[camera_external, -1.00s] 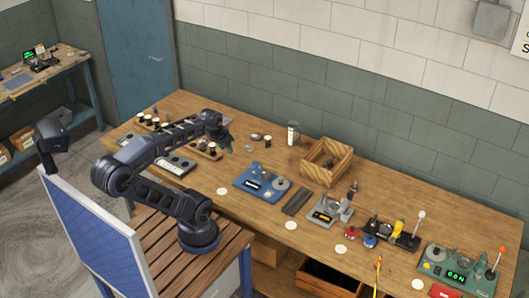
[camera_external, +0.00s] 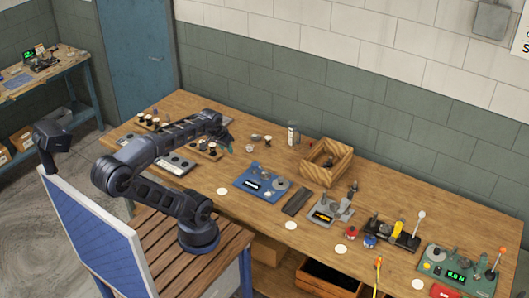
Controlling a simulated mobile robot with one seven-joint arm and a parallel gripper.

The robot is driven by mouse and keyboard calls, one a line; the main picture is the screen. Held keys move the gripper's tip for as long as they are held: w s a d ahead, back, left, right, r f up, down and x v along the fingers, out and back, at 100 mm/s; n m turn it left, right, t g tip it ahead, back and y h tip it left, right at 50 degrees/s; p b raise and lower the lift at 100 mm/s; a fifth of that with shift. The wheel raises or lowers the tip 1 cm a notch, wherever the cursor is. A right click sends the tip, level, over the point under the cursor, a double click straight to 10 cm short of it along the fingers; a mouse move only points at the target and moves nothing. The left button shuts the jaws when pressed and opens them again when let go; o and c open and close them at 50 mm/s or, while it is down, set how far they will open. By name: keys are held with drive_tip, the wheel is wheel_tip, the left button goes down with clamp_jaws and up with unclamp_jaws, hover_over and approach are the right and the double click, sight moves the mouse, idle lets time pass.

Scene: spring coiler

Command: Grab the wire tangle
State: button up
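A small pale, rounded item (camera_external: 256,137) lies on the table to the right of my gripper, near the wall side. It may be the wire tangle, but it is too small to be sure. My arm reaches from its base over the left part of the table. My gripper (camera_external: 226,143) points down there, left of the pale item and apart from it. Its fingers are small and dark, so I cannot tell whether they are open or shut, or whether anything is between them.
A wooden box (camera_external: 326,162) stands at the back, with a clear bottle (camera_external: 293,134) beside it. A blue device (camera_external: 262,182) and a dark flat block (camera_external: 297,201) sit in front. A green device with a display (camera_external: 456,272) is far right. Racks of small dark items stand left.

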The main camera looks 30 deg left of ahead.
drive_tip(key=shift+o, duration=0.5)
drive_tip(key=o, duration=0.5)
drive_tip(key=shift+o, duration=0.2)
